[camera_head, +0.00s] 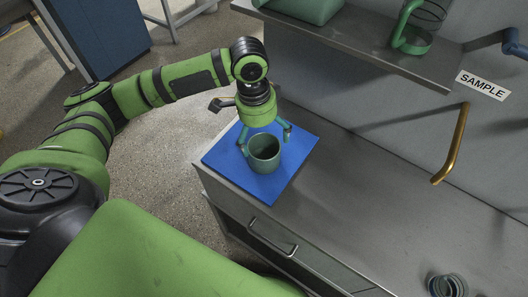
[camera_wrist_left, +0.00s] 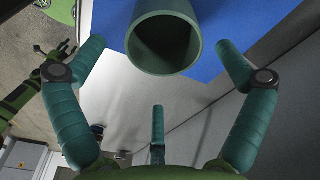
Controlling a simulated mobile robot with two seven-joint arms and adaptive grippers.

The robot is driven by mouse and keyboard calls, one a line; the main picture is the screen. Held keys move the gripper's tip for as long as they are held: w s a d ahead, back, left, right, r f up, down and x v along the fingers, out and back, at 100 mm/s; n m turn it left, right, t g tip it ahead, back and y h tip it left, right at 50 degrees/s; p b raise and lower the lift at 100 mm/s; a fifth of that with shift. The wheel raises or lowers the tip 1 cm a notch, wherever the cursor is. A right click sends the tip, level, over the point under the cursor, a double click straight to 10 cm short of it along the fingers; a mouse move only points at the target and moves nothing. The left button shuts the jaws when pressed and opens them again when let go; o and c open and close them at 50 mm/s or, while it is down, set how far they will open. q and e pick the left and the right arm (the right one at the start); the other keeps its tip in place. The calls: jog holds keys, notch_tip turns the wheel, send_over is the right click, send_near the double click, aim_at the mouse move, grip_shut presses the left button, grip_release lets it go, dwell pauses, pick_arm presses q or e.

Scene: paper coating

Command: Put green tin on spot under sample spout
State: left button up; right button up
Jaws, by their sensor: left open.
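The green tin (camera_head: 264,158) is an open cup standing upright on a blue mat (camera_head: 225,157) at the counter's left end. My left gripper (camera_head: 266,140) is at the tin, its fingers open and spread on either side of the rim. In the left wrist view, the tin (camera_wrist_left: 165,42) shows its open mouth between the two upper fingers, with visible gaps to both. The sample spout (camera_head: 456,140) is a bent brass pipe on the wall at the right, below the SAMPLE label (camera_head: 482,85). No marked spot shows on the counter beneath it. My right gripper is out of view.
The grey counter (camera_head: 370,205) is bare between the mat and the spout. A dark coiled or ringed object (camera_head: 449,285) sits at the lower right. A shelf (camera_head: 350,42) above holds a green container (camera_head: 300,8) and a green wire holder (camera_head: 410,42).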

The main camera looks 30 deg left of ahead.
aim_at(265, 154)
pick_arm(q)
jog(key=f+m, duration=0.2)
jog(key=f+m+p, duration=0.1)
jog(key=f+m, duration=0.1)
jog(key=f, duration=0.1)
jog(key=f+m+p, duration=0.1)
jog(key=f+m, duration=0.1)
jog(key=shift+w+d+f+h, duration=0.25)
jog(key=shift+d+f+h, duration=0.05)
jog(key=shift+d, duration=0.05)
jog(key=shift+f, duration=0.5)
jog(key=c, duration=1.2)
jog(key=shift+r, duration=0.1)
